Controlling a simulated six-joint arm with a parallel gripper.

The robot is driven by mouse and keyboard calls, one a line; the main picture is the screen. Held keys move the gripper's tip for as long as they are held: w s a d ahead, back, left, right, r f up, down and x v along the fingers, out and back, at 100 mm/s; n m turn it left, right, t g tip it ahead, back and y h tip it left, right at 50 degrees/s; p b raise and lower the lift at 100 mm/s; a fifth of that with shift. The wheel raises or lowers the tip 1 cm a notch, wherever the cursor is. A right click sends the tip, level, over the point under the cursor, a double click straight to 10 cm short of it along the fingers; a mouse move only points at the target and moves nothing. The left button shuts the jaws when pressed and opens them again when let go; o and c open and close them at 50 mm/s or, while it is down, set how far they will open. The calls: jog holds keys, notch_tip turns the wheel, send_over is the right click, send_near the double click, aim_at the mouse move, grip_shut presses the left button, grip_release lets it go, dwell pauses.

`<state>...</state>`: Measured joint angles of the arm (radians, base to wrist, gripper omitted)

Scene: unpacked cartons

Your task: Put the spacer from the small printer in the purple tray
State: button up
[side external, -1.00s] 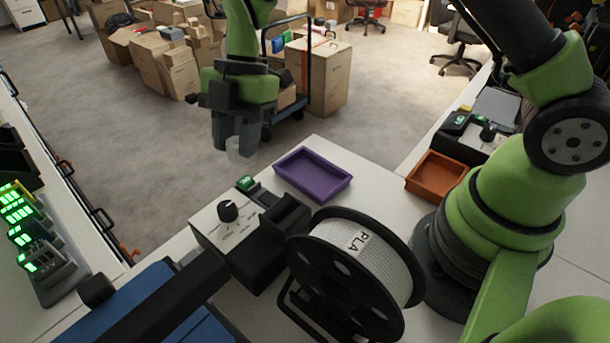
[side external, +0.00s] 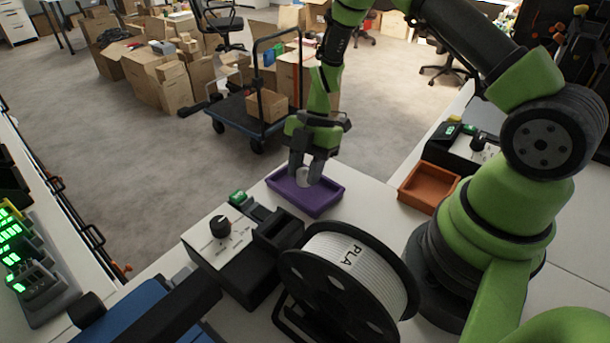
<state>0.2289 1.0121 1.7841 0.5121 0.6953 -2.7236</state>
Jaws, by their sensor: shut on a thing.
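My gripper (side external: 305,176) is shut on a small whitish spacer (side external: 303,177), which shows between the fingertips. The gripper points down over the purple tray (side external: 318,207), with the spacer above or just inside the tray; I cannot tell whether it touches the floor of it. The fingers hide part of the tray. The small printer (side external: 228,250), with a black knob and a green display, stands left of and nearer than the tray.
A white PLA spool (side external: 358,270) on a black stand stands near the front. An orange tray (side external: 428,187) lies to the right, by my arm's base. Another machine (side external: 462,147) stands behind it. The white table (side external: 368,195) is bare between the two trays.

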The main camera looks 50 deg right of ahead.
jog(key=shift+f, duration=0.85)
jog(key=shift+f, duration=0.15)
jog(key=o, duration=0.9)
